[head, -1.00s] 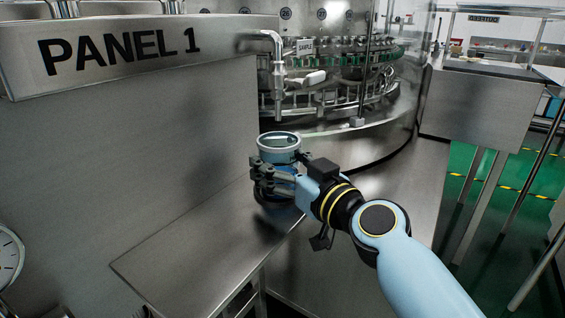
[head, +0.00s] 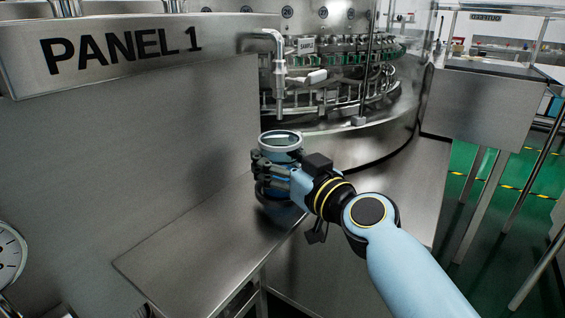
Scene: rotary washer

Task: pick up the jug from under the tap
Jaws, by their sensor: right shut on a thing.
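The jug (head: 280,142), a bluish clear vessel with a pale rim, stands upright at the far end of the steel shelf, just below the tap (head: 279,95). My right gripper (head: 272,176) is shut on the jug's side, its dark fingers around the body. The fingers hide much of the jug's middle. I cannot tell whether the jug's base touches the shelf. My left gripper does not show.
The steel shelf (head: 190,240) is bare towards the front. A wall marked PANEL 1 (head: 120,50) stands along its left side. The round washer (head: 340,85) with rows of bottles is behind the tap. A gauge (head: 9,254) shows at the left edge.

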